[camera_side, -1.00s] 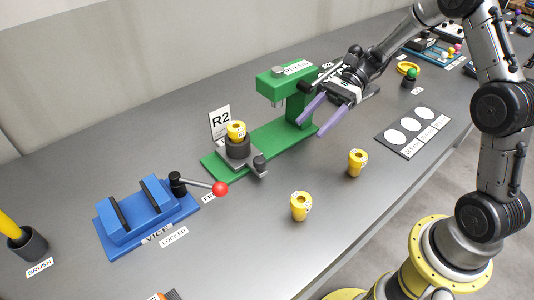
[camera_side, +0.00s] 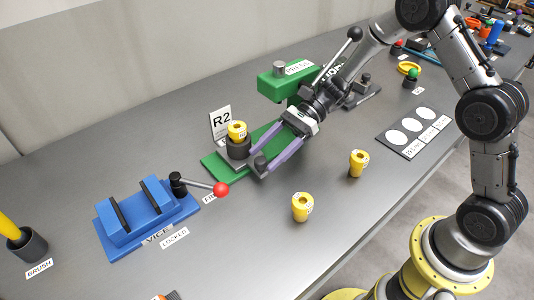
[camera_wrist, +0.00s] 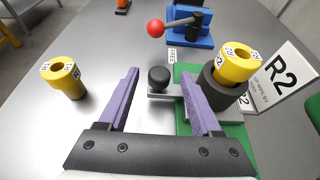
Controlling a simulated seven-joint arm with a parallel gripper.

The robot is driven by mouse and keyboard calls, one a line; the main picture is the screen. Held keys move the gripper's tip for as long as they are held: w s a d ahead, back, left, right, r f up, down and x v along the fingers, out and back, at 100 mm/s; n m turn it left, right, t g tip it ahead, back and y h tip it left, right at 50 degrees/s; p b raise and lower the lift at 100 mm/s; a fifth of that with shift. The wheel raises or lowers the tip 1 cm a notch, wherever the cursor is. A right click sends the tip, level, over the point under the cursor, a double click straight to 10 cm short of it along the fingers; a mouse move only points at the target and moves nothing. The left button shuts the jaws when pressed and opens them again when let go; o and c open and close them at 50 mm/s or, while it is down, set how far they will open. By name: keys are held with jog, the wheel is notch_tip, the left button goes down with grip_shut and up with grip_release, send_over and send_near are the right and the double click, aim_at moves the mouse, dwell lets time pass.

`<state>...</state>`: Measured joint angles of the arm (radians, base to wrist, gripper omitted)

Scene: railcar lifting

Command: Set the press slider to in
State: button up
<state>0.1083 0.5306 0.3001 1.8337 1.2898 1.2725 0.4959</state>
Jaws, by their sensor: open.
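The green press (camera_side: 282,84) stands behind the middle of the bench, its green base running left. At the base's left end is the slider, a grey plate with a dark round knob (camera_side: 261,163) at its front. The knob also shows in the wrist view (camera_wrist: 159,78). A dark cup (camera_side: 238,151) on the slider holds a yellow bushing (camera_side: 237,131). My gripper (camera_side: 264,155) is open, with two purple fingers reaching toward the knob. In the wrist view the knob lies between and slightly beyond the fingertips (camera_wrist: 160,80); touching cannot be told.
Two loose yellow bushings (camera_side: 302,207) and (camera_side: 358,163) stand on the bench in front. A blue vice (camera_side: 146,213) with a red-balled lever (camera_side: 221,189) is to the left. An R2 sign (camera_side: 220,122) stands behind the cup. The front bench is mostly clear.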

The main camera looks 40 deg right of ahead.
jog(key=shift+a+f, duration=0.1)
jog(key=shift+a, duration=0.2)
grip_shut()
dwell(1.3)
